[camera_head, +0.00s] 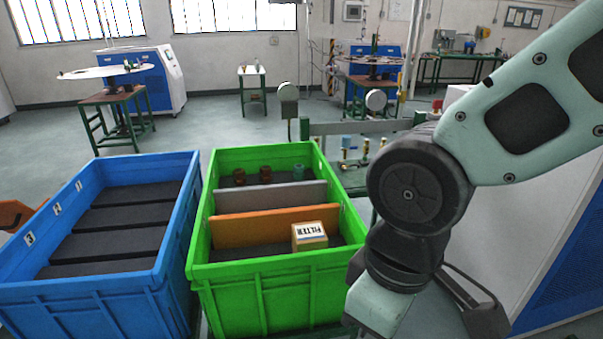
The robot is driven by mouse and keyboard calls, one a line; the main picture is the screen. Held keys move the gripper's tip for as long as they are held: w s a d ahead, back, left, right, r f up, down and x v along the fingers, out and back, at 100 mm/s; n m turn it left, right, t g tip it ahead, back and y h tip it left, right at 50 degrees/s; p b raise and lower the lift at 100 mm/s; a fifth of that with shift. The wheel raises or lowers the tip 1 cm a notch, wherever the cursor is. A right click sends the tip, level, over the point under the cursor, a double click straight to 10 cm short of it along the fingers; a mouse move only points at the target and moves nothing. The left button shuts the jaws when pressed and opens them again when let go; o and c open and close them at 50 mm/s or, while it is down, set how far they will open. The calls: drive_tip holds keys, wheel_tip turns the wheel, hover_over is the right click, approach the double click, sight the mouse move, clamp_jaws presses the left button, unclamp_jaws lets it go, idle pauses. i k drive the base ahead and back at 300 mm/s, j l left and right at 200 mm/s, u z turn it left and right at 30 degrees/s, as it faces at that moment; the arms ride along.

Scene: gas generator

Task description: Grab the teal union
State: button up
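A small teal-blue fitting (346,141), which looks like the teal union, stands on the green bench behind the green crate, left of my arm. It is small in this view, so its shape is not clear. Brass-coloured fittings (366,146) are close by on the same bench. My arm comes in from the right and bends down in front of the bench, hiding part of it. My gripper's fingers are out of the frame below, so I see nothing held.
A green crate (282,266) has dividers, two brown-red pieces (265,174) and a FILTER box (309,236). A blue crate (91,294) with dark compartments, seemingly empty, stands left. A white and blue machine is at right. Open floor lies behind the crates.

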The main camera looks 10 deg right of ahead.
sight(299, 175)
drive_tip(key=i+l+u, duration=0.2)
drive_tip(key=l, duration=0.15)
drive_tip(key=i+l+u, duration=0.45)
drive_tip(key=l, duration=0.3)
drive_tip(key=l+u, duration=0.2)
drive_tip(key=l, duration=0.15)
drive_tip(key=i+l+u, duration=0.1)
drive_tip(key=l+u, duration=0.15)
drive_tip(key=l, duration=0.2)
